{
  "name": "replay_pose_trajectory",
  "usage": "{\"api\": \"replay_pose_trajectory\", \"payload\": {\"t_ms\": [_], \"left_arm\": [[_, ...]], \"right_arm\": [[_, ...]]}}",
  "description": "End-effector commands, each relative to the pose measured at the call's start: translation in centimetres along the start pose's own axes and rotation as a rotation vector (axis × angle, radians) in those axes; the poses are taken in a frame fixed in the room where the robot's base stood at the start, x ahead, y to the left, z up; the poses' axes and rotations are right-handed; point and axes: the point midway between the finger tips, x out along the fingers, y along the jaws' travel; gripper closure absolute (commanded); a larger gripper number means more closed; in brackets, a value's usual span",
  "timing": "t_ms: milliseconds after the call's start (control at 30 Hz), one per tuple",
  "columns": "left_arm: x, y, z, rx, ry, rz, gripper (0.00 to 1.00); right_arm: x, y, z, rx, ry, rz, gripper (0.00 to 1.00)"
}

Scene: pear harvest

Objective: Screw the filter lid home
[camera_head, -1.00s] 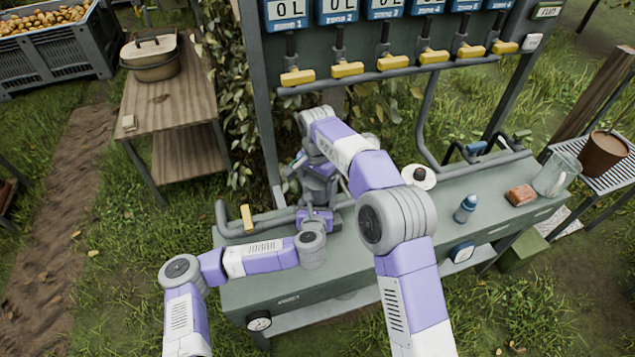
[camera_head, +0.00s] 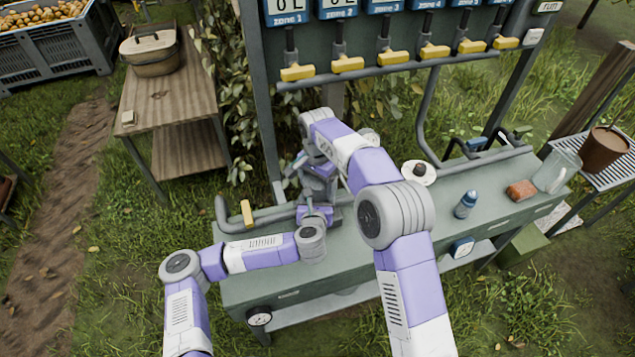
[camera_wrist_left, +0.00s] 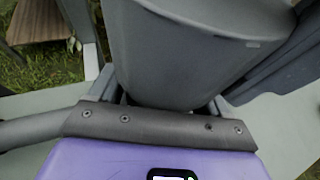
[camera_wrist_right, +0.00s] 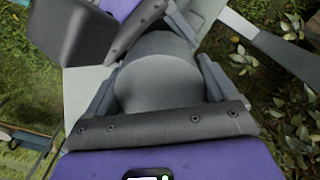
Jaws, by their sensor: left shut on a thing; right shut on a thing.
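My left gripper (camera_head: 315,213) is at the left end of the green bench. In the left wrist view its fingers are shut on the sides of a grey rounded body, which looks like the filter housing (camera_wrist_left: 190,55). My right gripper (camera_head: 312,165) reaches down from above, just over the left one. In the right wrist view its fingers are shut on a smooth round grey piece, which looks like the filter lid (camera_wrist_right: 158,85). In the head view my arms and grippers mostly hide the filter. I cannot tell how far the lid is seated.
The bench (camera_head: 385,240) carries a white disc with a dark knob (camera_head: 418,172), a blue bottle (camera_head: 467,204), a reddish block (camera_head: 520,189) and a clear jug (camera_head: 557,170). Yellow-handled valves (camera_head: 347,64) hang behind. A grey pipe with a yellow lever (camera_head: 247,212) lies left of the grippers.

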Motion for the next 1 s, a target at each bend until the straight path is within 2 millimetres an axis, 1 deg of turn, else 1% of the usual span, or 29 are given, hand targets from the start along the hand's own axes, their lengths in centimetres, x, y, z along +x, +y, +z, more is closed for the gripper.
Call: {"api": "replay_pose_trajectory", "payload": {"t_ms": [1000], "left_arm": [[0.0, 0.0, -0.1, 0.0, 0.001, 0.001, 0.77]], "right_arm": [[1.8, 0.1, 0.0, 0.0, -0.003, 0.006, 0.45]]}}
